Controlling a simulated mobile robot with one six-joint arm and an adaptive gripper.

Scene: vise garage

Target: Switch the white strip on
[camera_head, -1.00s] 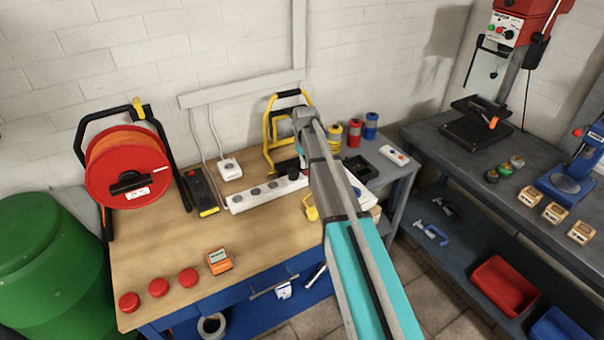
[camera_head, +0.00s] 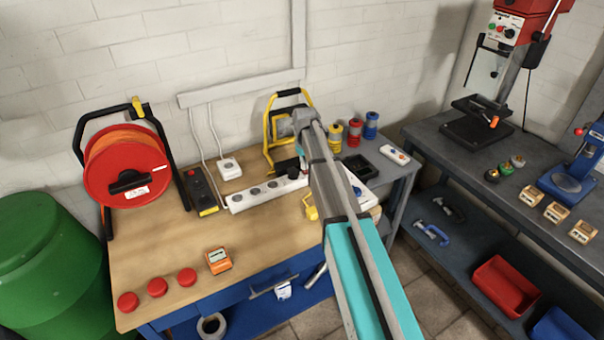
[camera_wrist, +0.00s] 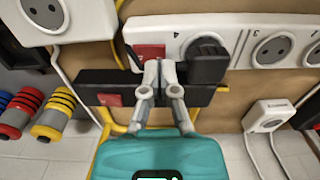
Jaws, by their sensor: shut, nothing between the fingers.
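The white strip (camera_head: 250,199) lies on the wooden bench, with a row of round sockets. In the wrist view the white strip (camera_wrist: 225,26) runs across the top. Its red switch (camera_wrist: 149,51) is at its left end, and a black plug (camera_wrist: 207,64) sits in the socket beside the switch. My gripper (camera_wrist: 160,68) is shut and empty, its tips overlapping the lower edge of the red switch in the picture. I cannot tell whether they touch it. In the head view my arm hides the switch end. The switch's position is unclear.
A white socket box (camera_wrist: 70,28) is near the switch end. A yellow work lamp (camera_head: 269,128) stands behind. A white adapter (camera_head: 229,169) and cables are close by.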

